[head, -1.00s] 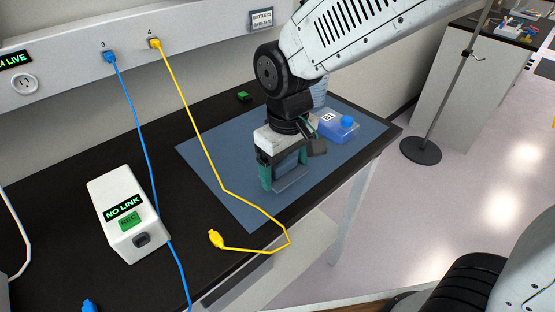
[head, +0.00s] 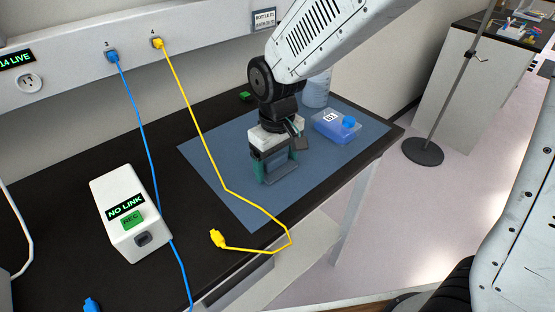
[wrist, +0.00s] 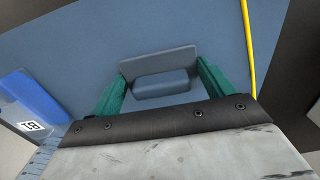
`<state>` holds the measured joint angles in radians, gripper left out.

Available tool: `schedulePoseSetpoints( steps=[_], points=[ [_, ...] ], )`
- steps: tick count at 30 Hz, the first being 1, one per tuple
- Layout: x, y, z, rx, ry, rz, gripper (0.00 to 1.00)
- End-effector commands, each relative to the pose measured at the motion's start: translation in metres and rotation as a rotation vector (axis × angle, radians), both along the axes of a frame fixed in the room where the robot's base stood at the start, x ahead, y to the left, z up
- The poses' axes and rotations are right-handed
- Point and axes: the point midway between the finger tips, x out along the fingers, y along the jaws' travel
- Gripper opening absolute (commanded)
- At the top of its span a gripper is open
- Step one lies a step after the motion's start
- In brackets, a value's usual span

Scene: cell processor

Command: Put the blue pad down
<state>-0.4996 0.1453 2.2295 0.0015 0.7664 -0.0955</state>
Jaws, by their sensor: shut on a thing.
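The blue pad (head: 283,179) is a flat blue-grey plate with a thicker block on it. My gripper (head: 277,170) points down over the blue mat (head: 215,165), its green fingers shut on the pad. In the wrist view the pad (wrist: 160,62) sits between the two fingertips of my gripper (wrist: 161,85), with the mat behind it. The pad is low, close to the mat. I cannot tell whether it touches the mat.
A yellow cable (head: 195,125) crosses the mat's left part. A white NO LINK box (head: 125,215) stands left. Bare mat lies around the pad.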

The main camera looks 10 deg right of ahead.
Motion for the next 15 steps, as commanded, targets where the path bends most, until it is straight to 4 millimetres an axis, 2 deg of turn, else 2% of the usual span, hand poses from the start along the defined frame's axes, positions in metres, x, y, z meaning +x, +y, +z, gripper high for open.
schedulePoseSetpoints(
  steps=[13, 14, 15],
  points=[
    [-0.002, 0.000, -0.015, -0.003, 0.006, 0.001, 0.56],
    [-0.002, 0.000, -0.015, -0.003, 0.006, 0.001, 0.89],
    [-0.002, 0.000, -0.015, -0.003, 0.006, 0.001, 0.99]
  ],
)
